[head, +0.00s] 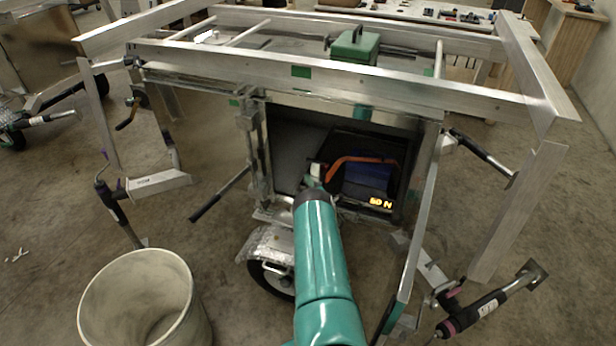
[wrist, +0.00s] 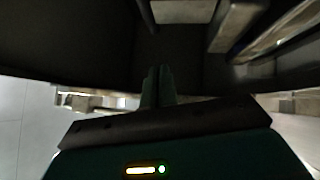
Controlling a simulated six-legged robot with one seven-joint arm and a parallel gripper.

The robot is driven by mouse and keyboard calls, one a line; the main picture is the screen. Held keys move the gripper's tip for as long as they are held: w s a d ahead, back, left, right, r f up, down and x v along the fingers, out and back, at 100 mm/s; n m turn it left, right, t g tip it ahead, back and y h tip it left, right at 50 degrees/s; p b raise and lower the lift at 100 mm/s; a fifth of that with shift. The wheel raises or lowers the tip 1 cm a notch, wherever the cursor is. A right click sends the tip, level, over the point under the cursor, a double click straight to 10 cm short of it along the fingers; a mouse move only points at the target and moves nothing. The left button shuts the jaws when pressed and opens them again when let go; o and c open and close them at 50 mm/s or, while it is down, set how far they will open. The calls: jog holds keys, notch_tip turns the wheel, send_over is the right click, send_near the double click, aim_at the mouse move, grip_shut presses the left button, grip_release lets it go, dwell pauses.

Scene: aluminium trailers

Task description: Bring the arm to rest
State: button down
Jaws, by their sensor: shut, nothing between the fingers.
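My arm (head: 322,265), green with a dark band near its far end, reaches forward from the bottom of the head view. Its far end is at the open compartment (head: 285,150) of the aluminium trailer. My gripper (wrist: 158,72) shows in the wrist view with its two slim fingers together and nothing between them. In the head view the fingertips cannot be made out clearly. In the wrist view, dark surfaces lie around and beyond the fingers.
An orange-red curved handle or hose (head: 360,160) and a dark blue box (head: 367,180) are in the compartment. The trailer's metal frame (head: 330,82) surrounds it above. A green case (head: 354,45) sits on top. A pale bin (head: 140,300) stands at lower left.

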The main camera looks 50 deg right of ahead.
jog(key=v, duration=0.7)
jog(key=shift+s, duration=0.15)
jog(key=shift+f, duration=0.1)
